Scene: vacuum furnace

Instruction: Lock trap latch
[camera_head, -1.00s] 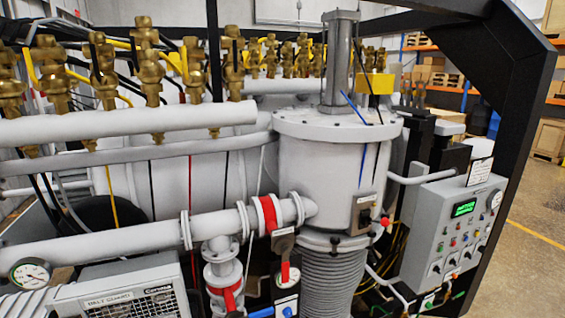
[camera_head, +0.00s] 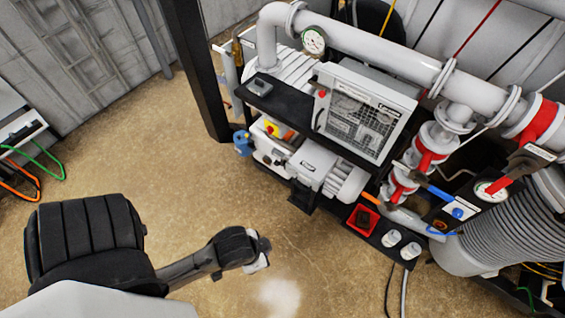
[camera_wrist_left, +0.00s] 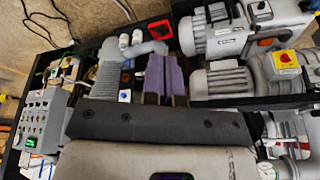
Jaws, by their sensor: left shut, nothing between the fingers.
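My left gripper (camera_wrist_left: 166,72) shows its two purple fingers side by side in the left wrist view. They are shut with nothing between them. Behind them are a grey ribbed bellows (camera_wrist_left: 105,77) and pumps (camera_wrist_left: 218,36). In the head view I cannot make out the left fingers. I cannot pick out the trap latch for certain in either view. The pump rack's foreline with red-banded fittings (camera_head: 433,145), a red lever (camera_head: 497,186) and a blue-knobbed box (camera_head: 458,213) is at the right. My right gripper is not in view.
A belt-guard box (camera_head: 365,110) stands on the shelf above a grey pump (camera_head: 325,165). A red tray (camera_head: 362,221) and white containers (camera_head: 391,238) are on the base. Open floor (camera_head: 330,270) lies in front. A grey control panel (camera_wrist_left: 42,128) is at the left.

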